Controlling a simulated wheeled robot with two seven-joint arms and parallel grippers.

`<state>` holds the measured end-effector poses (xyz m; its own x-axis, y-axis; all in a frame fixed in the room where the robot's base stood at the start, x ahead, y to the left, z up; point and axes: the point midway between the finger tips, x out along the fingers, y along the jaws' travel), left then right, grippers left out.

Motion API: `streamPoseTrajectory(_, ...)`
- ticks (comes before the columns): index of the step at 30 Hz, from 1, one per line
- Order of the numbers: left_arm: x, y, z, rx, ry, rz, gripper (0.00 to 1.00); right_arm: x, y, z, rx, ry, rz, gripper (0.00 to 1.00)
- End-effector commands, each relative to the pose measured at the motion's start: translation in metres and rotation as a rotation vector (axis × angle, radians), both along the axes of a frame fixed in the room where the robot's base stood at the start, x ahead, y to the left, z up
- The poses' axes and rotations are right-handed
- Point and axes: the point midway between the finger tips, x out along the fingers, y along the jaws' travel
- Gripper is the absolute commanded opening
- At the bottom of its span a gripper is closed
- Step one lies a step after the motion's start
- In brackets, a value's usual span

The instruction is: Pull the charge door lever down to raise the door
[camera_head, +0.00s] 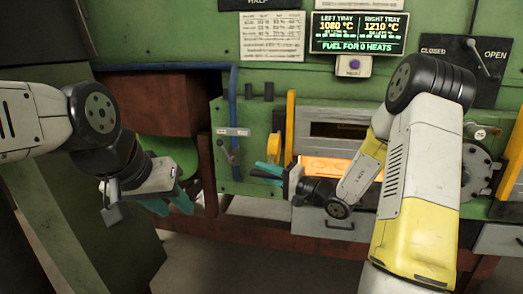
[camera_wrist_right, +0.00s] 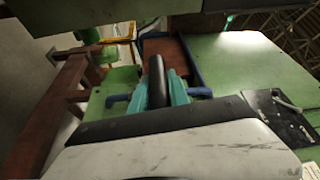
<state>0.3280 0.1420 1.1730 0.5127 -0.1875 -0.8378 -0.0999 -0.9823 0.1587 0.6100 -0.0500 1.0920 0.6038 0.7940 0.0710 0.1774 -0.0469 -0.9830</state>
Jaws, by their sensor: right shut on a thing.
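My right gripper (camera_head: 268,172) is in front of the green furnace front, left of the vertical yellow bar (camera_head: 291,125). In the right wrist view its teal fingers (camera_wrist_right: 160,92) are closed on both sides of a black cylindrical handle (camera_wrist_right: 157,75), which I take to be the charge door lever. In the head view the gripper hides most of that handle. A panel with a dark slot (camera_head: 338,130) sits right of the yellow bar, with a bright orange glowing surface (camera_head: 322,164) below it. My left gripper (camera_head: 168,206) hangs at the lower left, fingers apart, empty.
A small lever (camera_head: 230,151) sits under a label plate left of my right gripper. A lever panel marked CLOSED and OPEN (camera_head: 478,62) is at the upper right. A display (camera_head: 359,33) reads tray temperatures. A reddish-brown box (camera_head: 160,103) stands behind the left arm.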

Motion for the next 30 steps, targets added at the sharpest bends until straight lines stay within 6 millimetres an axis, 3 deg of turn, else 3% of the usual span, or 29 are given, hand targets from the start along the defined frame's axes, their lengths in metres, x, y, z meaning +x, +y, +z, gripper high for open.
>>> streamPoseTrajectory(3, 0.0, 0.0, 0.0, 0.0, 0.0, 0.0, 0.36, 0.007, -0.002, -0.032, -0.023, -0.095, 0.0, 0.0)
streamPoseTrajectory(12, 0.0, 0.0, 0.0, 0.0, 0.0, 0.0, 0.36, 0.029, -0.008, -0.086, -0.082, -0.312, -0.001, 0.0)
streamPoseTrajectory(19, 0.0, 0.0, 0.0, 0.0, 0.0, 0.0, 0.36, 0.042, -0.012, -0.107, -0.109, -0.408, -0.001, 0.0)
streamPoseTrajectory(30, 0.0, 0.0, 0.0, 0.0, 0.0, 0.0, 0.36, 0.049, -0.014, -0.116, -0.123, -0.448, -0.002, 0.0)
